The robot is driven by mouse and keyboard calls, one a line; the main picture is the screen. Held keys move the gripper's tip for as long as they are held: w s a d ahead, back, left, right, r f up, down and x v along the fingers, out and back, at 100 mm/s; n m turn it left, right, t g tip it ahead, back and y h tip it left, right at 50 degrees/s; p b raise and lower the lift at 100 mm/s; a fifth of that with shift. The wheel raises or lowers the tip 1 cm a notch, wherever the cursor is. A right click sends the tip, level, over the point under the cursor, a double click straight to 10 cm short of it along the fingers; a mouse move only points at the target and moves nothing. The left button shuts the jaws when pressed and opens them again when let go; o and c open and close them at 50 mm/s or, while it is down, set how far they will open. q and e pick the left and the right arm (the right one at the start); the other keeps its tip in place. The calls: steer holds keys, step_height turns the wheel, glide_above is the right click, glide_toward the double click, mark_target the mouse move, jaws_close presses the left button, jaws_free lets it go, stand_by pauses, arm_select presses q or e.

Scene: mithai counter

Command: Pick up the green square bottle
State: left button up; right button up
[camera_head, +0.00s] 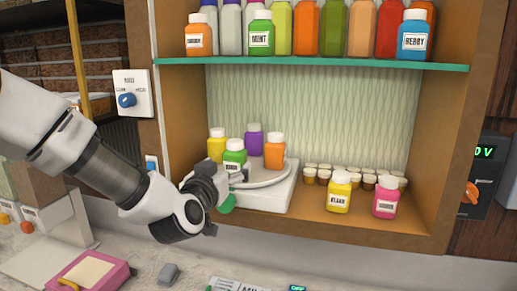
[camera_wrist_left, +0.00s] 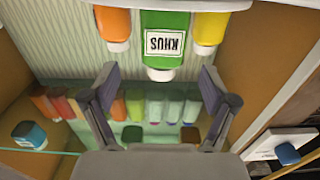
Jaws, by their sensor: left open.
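My right gripper is not in view.
Yellow (camera_head: 216,146), purple (camera_head: 253,140) and orange (camera_head: 274,152) bottles share the turntable close by. Small brown jars (camera_head: 323,173), a yellow bottle (camera_head: 339,193) and a pink bottle (camera_head: 386,197) stand to the right. A glass shelf (camera_head: 310,63) with more bottles hangs above.

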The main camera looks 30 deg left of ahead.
mark_target(233, 160)
arm_select(q)
steer(key=b+x, duration=0.3)
steer(key=b, duration=0.1)
steer(key=shift+w+a, duration=0.15)
steer(key=shift+w, duration=0.15)
steer(key=p+x, duration=0.1)
steer(key=x, duration=0.2)
steer(key=shift+w+a+r+p, duration=0.1)
steer(key=shift+w+a+p, duration=0.1)
steer(key=shift+w+p, duration=0.2)
steer(key=shift+s, duration=0.3)
steer(key=shift+c, duration=0.3)
steer(key=shift+d, duration=0.1)
steer(key=c, duration=1.3)
